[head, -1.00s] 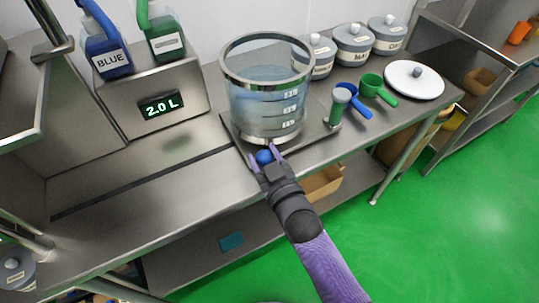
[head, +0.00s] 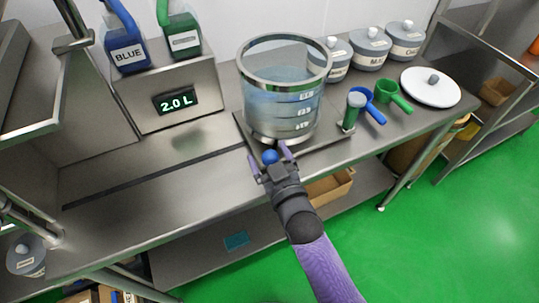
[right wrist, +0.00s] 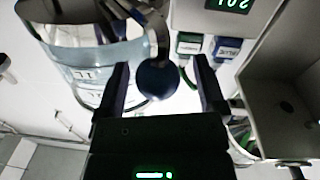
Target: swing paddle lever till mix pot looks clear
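The mix pot (head: 283,95) is a clear, steel-rimmed vessel with level marks and pale bluish-grey, see-through contents. It stands on a steel plate on the bench. A blue ball knob (head: 270,157), apparently the paddle lever's end, sits low at the pot's front. My right gripper (head: 269,161) is there with its fingers on either side of the knob. In the right wrist view the knob (right wrist: 157,80) lies between the open fingers, with gaps showing at both sides. The pot (right wrist: 95,65) appears behind it, upside down. My left gripper is not in view.
A display reading 2.0 L (head: 176,101) stands left of the pot, below blue (head: 128,55) and green (head: 183,40) bottles. Right of the pot are a green-topped cylinder (head: 352,108), blue and green scoops (head: 391,93), a white lid (head: 431,88) and grey lidded jars (head: 369,52). The bench front-left is clear.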

